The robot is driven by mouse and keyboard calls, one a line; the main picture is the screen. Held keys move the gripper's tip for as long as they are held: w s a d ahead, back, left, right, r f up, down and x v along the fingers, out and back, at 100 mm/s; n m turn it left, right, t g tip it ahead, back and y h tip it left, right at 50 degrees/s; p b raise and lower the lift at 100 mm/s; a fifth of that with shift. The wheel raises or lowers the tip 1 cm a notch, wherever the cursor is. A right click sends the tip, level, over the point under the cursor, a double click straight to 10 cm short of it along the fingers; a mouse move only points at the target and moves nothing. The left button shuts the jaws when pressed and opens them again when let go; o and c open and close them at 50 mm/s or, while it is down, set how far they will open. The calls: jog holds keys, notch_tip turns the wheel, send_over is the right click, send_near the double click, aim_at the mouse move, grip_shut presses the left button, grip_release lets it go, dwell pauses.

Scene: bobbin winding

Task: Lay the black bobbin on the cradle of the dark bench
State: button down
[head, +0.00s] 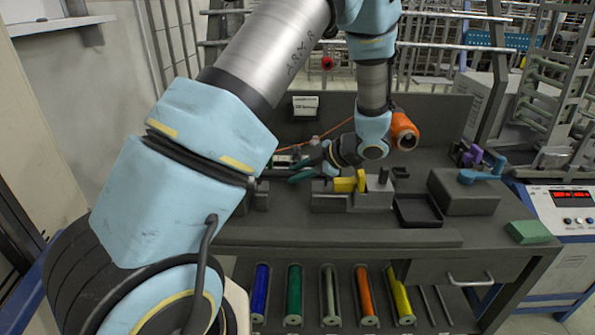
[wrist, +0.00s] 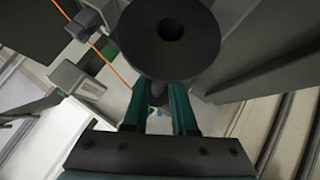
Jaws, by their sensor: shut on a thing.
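In the wrist view, the black bobbin (wrist: 140,45) shows its round end flange and centre hole toward the camera. The green fingers of my gripper (wrist: 159,105) are shut on its narrow core, just behind the flange. In the head view, my gripper (head: 304,172) is over the left half of the dark bench (head: 345,238), close to low grey blocks. Those blocks, one at the left (head: 259,198) and one at the middle (head: 328,203), look like cradle supports. My arm partly hides this area. I cannot tell whether the bobbin touches them.
A yellow piece (head: 345,185) stands by the middle block. An orange spool (head: 404,131) with a thread is behind it. A dark open tray (head: 418,212) and a grey box (head: 465,196) are to the right. Several coloured rolls lie on the lower shelf.

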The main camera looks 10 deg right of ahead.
jog(key=c, duration=0.6)
grip_release()
jog(key=shift+c, duration=0.2)
jog(key=b+v, duration=0.2)
jog(key=v, duration=0.9)
jog(key=shift+a, duration=0.1)
jog(key=w+a+r+m+t+h, duration=0.2)
jog(key=w+a+m+h, duration=0.15)
jog(key=w, duration=0.25)
jog(key=w+a+r+m+t+h, duration=0.25)
jog(key=w+m+h, duration=0.2)
jog(key=w, duration=0.25)
jog(key=s+a+f+m+g, duration=0.2)
jog(key=s+a+m+g, duration=0.2)
jog(key=s+a, duration=0.5)
jog(key=s+a+f+m+g, duration=0.2)
jog(key=s+a+m+g, duration=0.3)
jog(key=s, duration=0.7)
jog(key=a+m, duration=0.2)
jog(key=a, duration=0.2)
jog(key=shift+f+m+h, duration=0.3)
jog(key=shift+f, duration=0.1)
